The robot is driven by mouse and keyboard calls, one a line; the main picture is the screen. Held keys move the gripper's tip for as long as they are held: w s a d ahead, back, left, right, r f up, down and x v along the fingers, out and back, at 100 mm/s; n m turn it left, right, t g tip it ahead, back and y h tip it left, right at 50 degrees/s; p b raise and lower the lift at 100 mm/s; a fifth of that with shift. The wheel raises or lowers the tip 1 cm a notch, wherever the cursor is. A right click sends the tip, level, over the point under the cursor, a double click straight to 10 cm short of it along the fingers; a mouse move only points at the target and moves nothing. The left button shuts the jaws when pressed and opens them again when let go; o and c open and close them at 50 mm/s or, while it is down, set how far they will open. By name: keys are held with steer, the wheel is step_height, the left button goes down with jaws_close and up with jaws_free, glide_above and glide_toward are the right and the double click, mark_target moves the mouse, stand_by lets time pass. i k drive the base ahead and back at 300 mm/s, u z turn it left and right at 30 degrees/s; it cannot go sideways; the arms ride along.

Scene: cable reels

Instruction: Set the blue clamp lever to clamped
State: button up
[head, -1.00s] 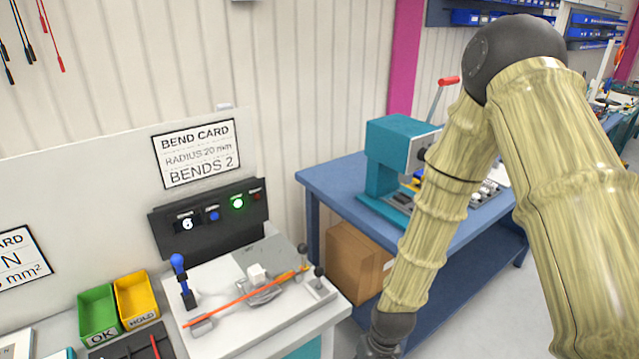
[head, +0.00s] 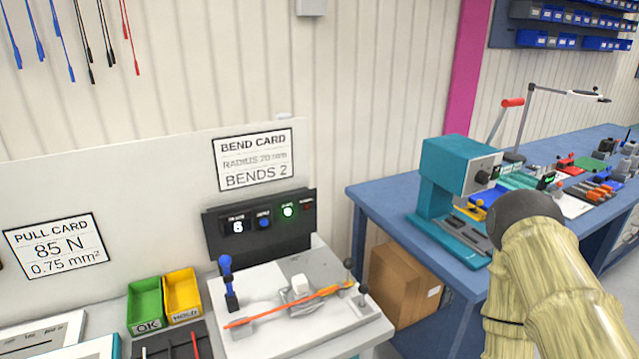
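The blue clamp lever (head: 226,272) stands upright at the left end of the white bending fixture (head: 262,350). An orange-red cable (head: 280,311) lies across the fixture, from a small block near the lever to the right side. A white block on a grey round former (head: 300,288) sits mid-fixture. Behind it is a black panel (head: 262,222) with a display, a blue button and a lit green light. My arm shows at the lower right, away from the lever. My gripper is outside the view.
Green OK bin (head: 144,305) and yellow HOLD bin (head: 183,294) stand left of the fixture. A blue bench (head: 390,200) with a teal press (head: 452,180) is to the right, a cardboard box (head: 402,285) under it. Cables hang on the wall at upper left.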

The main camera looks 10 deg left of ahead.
mark_target(225, 261)
steer(key=k, duration=0.5)
steer(key=u, duration=1.55)
steer(key=i, duration=0.2)
steer(key=z, duration=0.4)
